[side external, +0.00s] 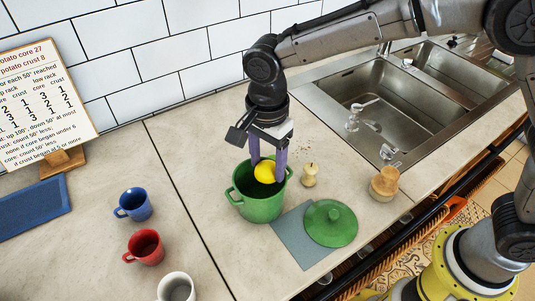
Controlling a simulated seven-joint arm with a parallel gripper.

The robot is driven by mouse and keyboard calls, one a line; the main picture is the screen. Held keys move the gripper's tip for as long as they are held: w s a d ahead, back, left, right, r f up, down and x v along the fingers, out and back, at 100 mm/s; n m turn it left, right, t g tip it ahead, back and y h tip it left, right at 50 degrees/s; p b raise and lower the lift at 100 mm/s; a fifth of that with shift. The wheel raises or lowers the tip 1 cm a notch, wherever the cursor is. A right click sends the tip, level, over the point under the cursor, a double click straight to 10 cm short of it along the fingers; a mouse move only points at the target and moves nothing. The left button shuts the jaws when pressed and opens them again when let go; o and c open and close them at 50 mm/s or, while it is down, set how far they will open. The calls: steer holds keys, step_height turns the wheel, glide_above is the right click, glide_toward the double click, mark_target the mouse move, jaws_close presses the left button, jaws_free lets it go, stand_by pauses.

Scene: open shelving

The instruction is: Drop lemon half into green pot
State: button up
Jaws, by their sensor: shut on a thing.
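The green pot (258,209) stands on the counter below my gripper, with its lid off. My gripper (266,167) points down over the pot's opening, its purple fingers shut on the yellow lemon half (265,173). The lemon half shows at the level of the pot's mouth; whether it is just above or slightly inside the rim I cannot tell. The green lid (331,222) lies to the right of the pot, partly on a grey-blue mat.
A grey-blue mat (296,244) lies beside the pot. A small pale shaker (309,175) and a wooden-topped jar (384,182) stand to the right. Blue (134,204), red (145,247) and white (176,287) mugs stand left. A sink (375,105) is behind right.

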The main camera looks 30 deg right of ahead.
mark_target(267, 164)
steer(key=o, duration=1.4)
step_height(267, 164, up, 14)
steer(key=shift+f, duration=0.1)
